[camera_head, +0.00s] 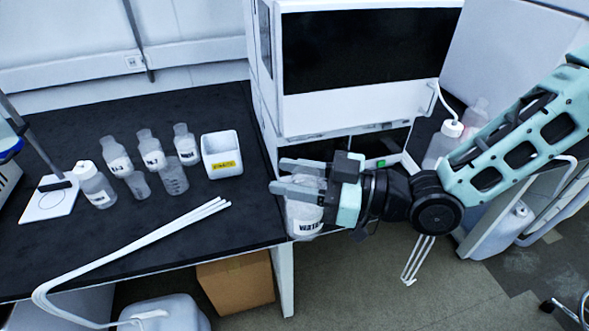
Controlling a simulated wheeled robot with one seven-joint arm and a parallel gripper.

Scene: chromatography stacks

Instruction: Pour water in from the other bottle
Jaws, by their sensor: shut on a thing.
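My gripper (285,177) reaches in from the right and is shut on a clear bottle with a white label reading WATER (304,217). The fingers cover the bottle's upper part. The bottle is at the right edge of the black bench, by the white instrument. Its water level cannot be made out. On the bench at left stand several clear bottles with white labels, among them a front left one with a cap (95,184), and others behind (116,156), (151,150) and (186,144). Two small clear beakers (173,178), (138,186) stand in front of them.
A white box with a yellow label (221,143) stands right of the bottles. White tubes (150,238) lie across the bench front. A stirrer plate (48,203) is at left. The large white instrument (340,110) stands close behind my gripper. Another capped bottle (441,148) is beyond my arm.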

